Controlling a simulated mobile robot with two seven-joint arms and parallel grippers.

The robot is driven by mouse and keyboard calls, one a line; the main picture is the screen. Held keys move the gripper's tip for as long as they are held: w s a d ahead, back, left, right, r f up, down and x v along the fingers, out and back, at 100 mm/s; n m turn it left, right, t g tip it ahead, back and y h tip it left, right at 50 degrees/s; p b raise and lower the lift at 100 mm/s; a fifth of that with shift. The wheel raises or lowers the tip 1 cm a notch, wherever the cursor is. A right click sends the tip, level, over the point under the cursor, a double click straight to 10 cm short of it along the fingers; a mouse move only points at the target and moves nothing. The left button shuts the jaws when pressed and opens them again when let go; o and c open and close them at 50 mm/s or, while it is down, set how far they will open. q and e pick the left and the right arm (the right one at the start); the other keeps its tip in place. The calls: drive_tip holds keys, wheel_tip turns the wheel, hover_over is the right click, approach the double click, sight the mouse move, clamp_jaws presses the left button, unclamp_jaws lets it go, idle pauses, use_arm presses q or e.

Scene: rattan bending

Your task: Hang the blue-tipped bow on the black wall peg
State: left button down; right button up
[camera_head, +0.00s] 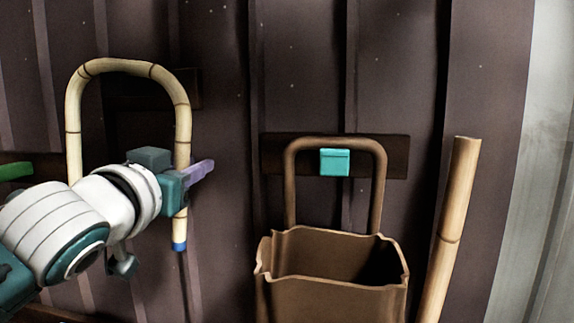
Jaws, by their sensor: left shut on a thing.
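The blue-tipped bow (183,125) is a pale, jointed cane bent into an upside-down U. Its arch is at the top and its blue tip (179,246) points down on the right leg. My left gripper (181,183) is shut on the lower right leg, above the blue tip. The bow is upright in front of the dark wall. The lower left leg is hidden behind my arm. A dark board (150,90) is on the wall behind the arch. I cannot make out a black peg on it. My right gripper is not in view.
A brown bag-like container (330,300) stands at centre right, with a brown arch (289,190) above it and a teal block (334,162) on a dark board (397,157). A thick cane (449,230) leans at right. A purple piece (202,171) shows beside my gripper.

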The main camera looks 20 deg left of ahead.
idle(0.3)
use_arm(q)
drive_tip(key=c, duration=0.7)
unclamp_jaws()
drive_tip(key=shift+o, duration=0.2)
drive_tip(key=shift+f, duration=0.1)
drive_tip(key=b+v, duration=0.5)
drive_tip(key=v, duration=0.5)
